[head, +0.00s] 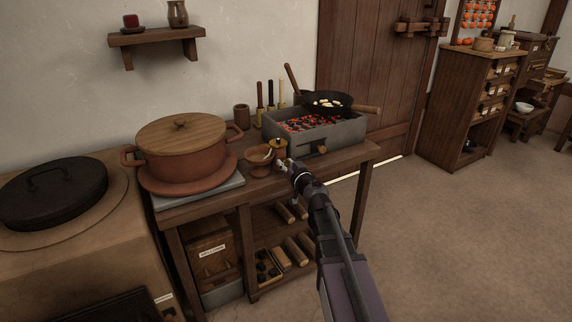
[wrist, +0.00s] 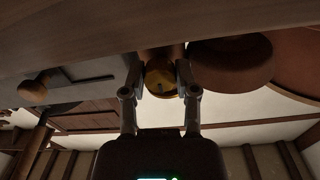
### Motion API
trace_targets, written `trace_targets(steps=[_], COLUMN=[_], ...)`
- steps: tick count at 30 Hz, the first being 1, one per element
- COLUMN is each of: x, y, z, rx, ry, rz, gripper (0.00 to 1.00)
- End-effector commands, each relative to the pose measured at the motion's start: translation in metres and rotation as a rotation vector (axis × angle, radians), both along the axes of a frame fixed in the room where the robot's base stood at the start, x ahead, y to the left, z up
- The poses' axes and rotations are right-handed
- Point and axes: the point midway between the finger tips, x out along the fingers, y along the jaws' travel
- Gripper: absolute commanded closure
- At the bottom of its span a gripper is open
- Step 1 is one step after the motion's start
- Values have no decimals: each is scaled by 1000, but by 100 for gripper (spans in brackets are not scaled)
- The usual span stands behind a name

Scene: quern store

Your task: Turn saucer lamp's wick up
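A small brass lamp-like vessel (head: 278,147) stands on the wooden bench, close to a reddish-brown bowl (head: 259,163). I take the brass vessel for the saucer lamp; its wick is too small to make out. My gripper (head: 282,163) is at the bench's front edge, just in front of the vessel. In the wrist view my gripper (wrist: 162,70) has its fingers apart, one on each side of a round brass part (wrist: 160,79). I cannot tell whether they touch it. The reddish-brown bowl (wrist: 230,64) is just right of the fingers there.
A grey brazier (head: 340,135) with glowing coals and a pan (head: 325,101) stands behind and to the right. A large lidded terracotta pot (head: 185,150) is to the left. Several tool handles (head: 270,95) stand behind. The floor (head: 450,220) at right is clear.

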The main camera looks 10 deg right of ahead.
Motion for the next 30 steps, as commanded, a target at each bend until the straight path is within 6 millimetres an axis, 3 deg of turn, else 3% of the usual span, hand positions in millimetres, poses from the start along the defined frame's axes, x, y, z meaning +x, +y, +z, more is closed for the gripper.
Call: trace_targets(steps=[14, 30], x=[0, 0], y=[-4, -5], z=[0, 0], rx=[-57, -436], ry=[-19, -144], rz=[-2, -3], gripper=[100, 100])
